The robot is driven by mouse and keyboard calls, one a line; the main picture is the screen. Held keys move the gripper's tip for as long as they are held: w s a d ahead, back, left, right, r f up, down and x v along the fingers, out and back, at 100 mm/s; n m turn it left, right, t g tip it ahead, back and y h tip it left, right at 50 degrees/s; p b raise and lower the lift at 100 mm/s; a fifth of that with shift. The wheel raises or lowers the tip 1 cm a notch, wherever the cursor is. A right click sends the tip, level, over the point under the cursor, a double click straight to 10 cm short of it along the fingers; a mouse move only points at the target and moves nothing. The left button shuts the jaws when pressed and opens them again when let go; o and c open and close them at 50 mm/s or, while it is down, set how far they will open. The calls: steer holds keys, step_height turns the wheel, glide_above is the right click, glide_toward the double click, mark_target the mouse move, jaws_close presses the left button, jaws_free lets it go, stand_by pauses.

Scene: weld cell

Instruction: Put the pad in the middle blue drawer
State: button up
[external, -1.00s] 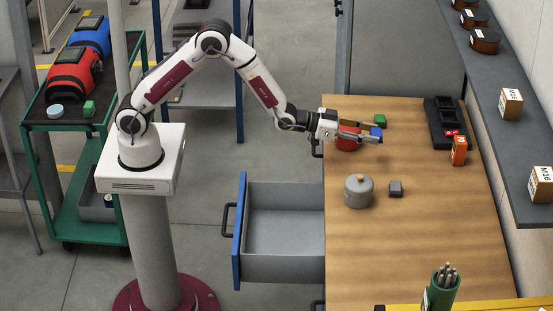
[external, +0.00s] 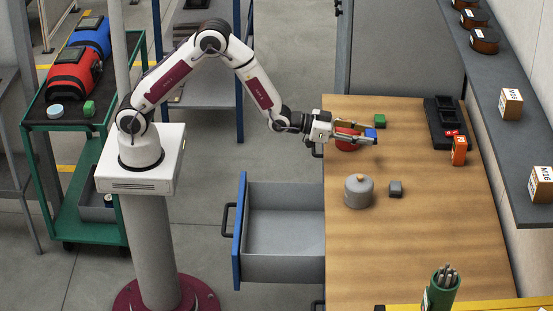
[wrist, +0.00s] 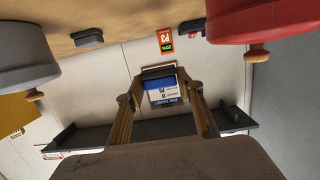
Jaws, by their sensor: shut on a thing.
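My gripper (external: 366,138) is shut on a small blue block, the pad (external: 371,133), and holds it over the far part of the workbench. My gripper is above and to the right of the drawer in the picture.
A red lidded pot (external: 347,146) is close by my gripper, partly hidden by it. A grey pot (external: 359,192), grey block (external: 396,188), green block (external: 380,121), black tray (external: 440,125) and orange device (external: 459,150) stand on the bench.

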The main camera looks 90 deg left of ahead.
steer(key=s+a+r, duration=0.2)
steer(key=s+a, duration=0.1)
steer(key=s, duration=1)
steer(key=shift+s, duration=0.2)
steer(key=shift+f, duration=0.1)
steer(key=w+d, duration=1.1)
steer(key=w, duration=0.3)
steer(key=shift+f, duration=0.4)
